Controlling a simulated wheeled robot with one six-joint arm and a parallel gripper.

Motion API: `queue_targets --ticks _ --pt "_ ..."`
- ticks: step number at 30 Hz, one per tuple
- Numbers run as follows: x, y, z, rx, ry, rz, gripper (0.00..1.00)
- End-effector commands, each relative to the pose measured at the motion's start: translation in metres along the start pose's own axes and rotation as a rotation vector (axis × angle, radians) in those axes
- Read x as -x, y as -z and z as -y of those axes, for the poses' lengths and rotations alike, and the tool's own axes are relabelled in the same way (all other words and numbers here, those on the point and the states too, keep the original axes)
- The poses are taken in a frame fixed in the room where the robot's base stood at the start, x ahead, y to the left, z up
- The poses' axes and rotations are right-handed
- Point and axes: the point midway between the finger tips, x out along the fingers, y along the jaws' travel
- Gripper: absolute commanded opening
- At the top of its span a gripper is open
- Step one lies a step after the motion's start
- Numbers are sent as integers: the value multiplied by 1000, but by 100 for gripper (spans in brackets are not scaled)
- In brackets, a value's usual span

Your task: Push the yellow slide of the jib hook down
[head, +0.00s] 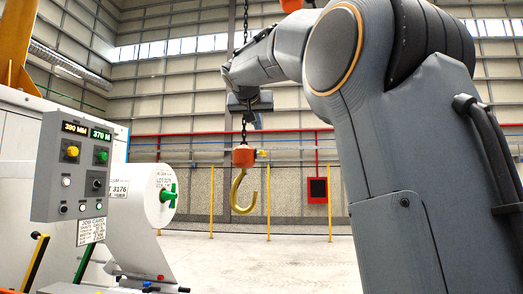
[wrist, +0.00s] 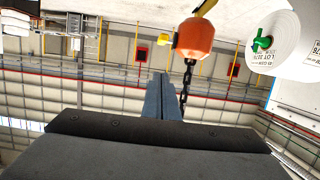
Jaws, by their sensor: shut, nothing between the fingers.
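The jib hook hangs on a dark chain. Its orange block (head: 243,156) carries a gold-coloured hook (head: 238,190) below it in the head view. The yellow slide (head: 262,153) is a small piece on the block's right side there. In the wrist view, which looks upside down, the orange block (wrist: 195,38) is near the top, with the slide (wrist: 166,39) at its left. My gripper (wrist: 160,78) is shut and empty, its fingertips near the block and beside the chain. In the head view my gripper (head: 256,121) is above the slide, with a visible gap.
The chain (wrist: 187,75) runs close beside my fingers. A grey control panel (head: 72,165) and a white roll (head: 152,196) with a green knob stand at the left. Yellow posts (head: 268,205) and a red wall box (head: 316,190) are farther back. The floor around the hook looks clear.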

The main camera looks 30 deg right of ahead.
Motion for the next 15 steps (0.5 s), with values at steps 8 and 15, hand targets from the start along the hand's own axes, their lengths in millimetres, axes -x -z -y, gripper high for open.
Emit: queue_targets --ticks 8,15 --pt "-22 11 -4 -11 -9 -14 0" --pt "-66 12 -5 -11 -9 -14 0"
